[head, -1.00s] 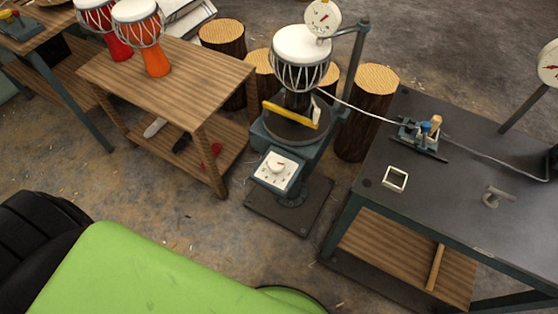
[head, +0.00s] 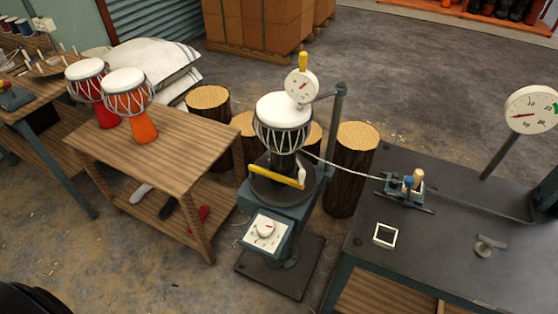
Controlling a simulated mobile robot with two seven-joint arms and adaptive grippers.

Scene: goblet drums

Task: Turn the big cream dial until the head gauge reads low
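A cream dial (head: 266,230) with a red mark sits on a square white panel (head: 257,241) at the front of the drum stand (head: 285,207). A white-topped goblet drum (head: 283,125) stands upright on it, with a yellow bar (head: 276,176) across the stand below. A round white gauge (head: 301,87) with a red needle is at the drum's head, on an arm from a dark post (head: 336,143). Its numbers are too small to read. Neither of my grippers is in view.
A wooden table (head: 165,139) with two orange-red drums stands left. A dark workbench (head: 450,240) on the right carries a small clamp (head: 408,189), a square white frame (head: 386,235) and a larger gauge (head: 531,109). Log stumps (head: 350,175) stand behind. Open floor lies in front of the left table.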

